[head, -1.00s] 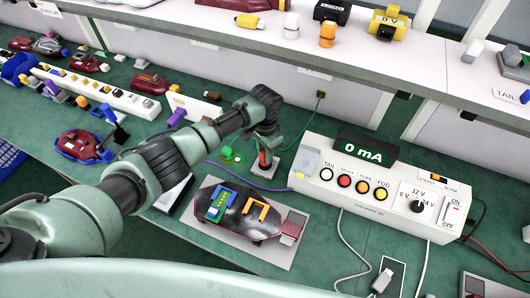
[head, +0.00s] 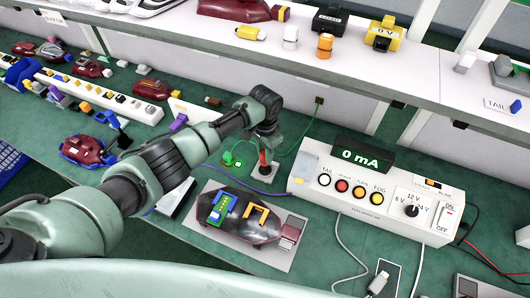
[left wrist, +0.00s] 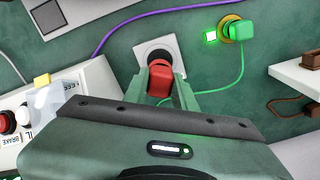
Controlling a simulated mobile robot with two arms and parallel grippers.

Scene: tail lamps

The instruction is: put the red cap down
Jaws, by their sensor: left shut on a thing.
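The cap shows as a small red patch in the head view (head: 264,157). A white square plate (left wrist: 174,44) with a dark round part (left wrist: 158,56) lies just past the cap on the green bench. I cannot tell whether the cap touches it. My right gripper is not in view.
The white test box (head: 330,204) with its "0 mA" display stands right of the gripper. A dark lamp (head: 266,227) lies on a grey plate in front. A green plug (left wrist: 240,31) with a green cord and a purple cord (left wrist: 125,25) lie close by.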

